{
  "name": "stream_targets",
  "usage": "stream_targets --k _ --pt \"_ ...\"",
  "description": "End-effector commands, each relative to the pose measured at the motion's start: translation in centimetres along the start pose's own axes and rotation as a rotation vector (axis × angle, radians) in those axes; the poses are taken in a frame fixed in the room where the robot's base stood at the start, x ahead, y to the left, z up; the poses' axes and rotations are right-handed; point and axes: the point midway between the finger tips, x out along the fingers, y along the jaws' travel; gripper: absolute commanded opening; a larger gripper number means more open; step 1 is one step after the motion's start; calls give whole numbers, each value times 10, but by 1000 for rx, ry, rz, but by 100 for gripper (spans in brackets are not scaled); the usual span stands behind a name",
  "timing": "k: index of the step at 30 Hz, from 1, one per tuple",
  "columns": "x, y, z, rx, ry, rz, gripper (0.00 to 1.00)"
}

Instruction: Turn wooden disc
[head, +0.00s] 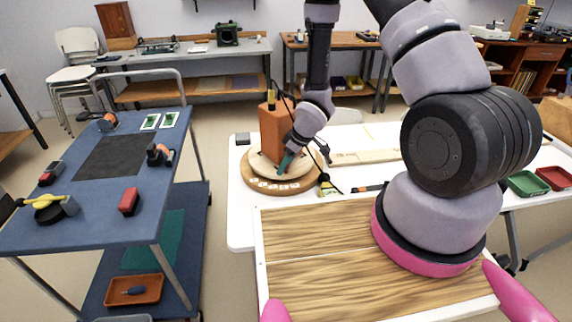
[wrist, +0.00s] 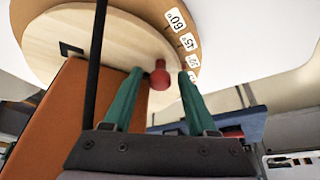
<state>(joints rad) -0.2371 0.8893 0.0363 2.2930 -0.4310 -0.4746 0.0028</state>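The pale wooden disc (head: 259,165) lies on a wider tan round base (head: 246,181) on the white table. The base carries white angle labels along its front edge; 60 and 45 read clearly in the wrist view. An orange-brown speaker box (head: 271,135) stands upright on the disc and fills the left of the wrist view (wrist: 48,120). A red peg (wrist: 159,76) stands near the disc's edge (wrist: 100,38). My gripper (head: 285,163) is at the front of the disc. Its green fingers are open on either side of the peg (wrist: 160,74), with gaps showing.
A dark small block (head: 243,139) is at the back left. A blue cart (head: 95,215) with tools stands left, across a floor gap.

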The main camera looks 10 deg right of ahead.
Motion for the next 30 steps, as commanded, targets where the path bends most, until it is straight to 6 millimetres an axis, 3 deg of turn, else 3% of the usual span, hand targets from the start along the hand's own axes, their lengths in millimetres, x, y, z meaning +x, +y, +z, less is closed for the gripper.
stream_targets --k 8,21,30 --pt "-7 0 0 1 1 1 58" --pt "-85 1 0 1 3 3 58" --pt "-108 0 0 0 1 0 58"
